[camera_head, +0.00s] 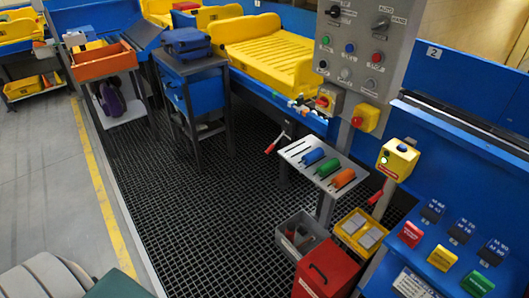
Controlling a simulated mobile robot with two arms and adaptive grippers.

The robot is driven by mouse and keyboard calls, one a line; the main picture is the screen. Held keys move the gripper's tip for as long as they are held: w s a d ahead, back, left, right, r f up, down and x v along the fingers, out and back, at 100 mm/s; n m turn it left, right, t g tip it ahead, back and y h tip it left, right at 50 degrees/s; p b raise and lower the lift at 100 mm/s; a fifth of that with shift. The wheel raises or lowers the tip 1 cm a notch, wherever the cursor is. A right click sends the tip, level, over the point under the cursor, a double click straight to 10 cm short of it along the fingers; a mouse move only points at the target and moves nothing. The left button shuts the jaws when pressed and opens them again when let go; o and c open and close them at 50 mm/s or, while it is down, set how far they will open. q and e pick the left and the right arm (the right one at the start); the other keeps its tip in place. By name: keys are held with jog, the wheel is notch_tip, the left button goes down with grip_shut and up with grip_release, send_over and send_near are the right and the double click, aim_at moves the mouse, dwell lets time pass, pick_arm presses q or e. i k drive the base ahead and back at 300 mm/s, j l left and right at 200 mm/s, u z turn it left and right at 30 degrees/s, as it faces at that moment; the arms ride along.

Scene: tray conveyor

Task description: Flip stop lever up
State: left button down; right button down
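A lever with a red grip (272,147) sticks out from the blue conveyor side near the picture's middle. Its grip end hangs down to the left. A second short red handle (376,197) shows below a yellow button box (397,159) at the right. I cannot tell which of the two is the stop lever, and no label on either can be read. Neither of my grippers is in view.
A grey control panel (408,60) stands above the conveyor. A red box (325,270), a grey bin (286,243) and a yellow bin (348,238) stand below. The dark grating (200,220) at centre-left is clear.

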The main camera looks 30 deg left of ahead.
aim_at(275, 142)
jog(key=u, duration=1.7)
jog(key=i+u, duration=0.15)
jog(key=i, duration=4.4)
jog(key=i+z, duration=0.15)
jog(key=l+z, duration=0.1)
jog(key=z, duration=4.1)
jog(key=k+j, duration=0.05)
jog(key=j, duration=0.05)
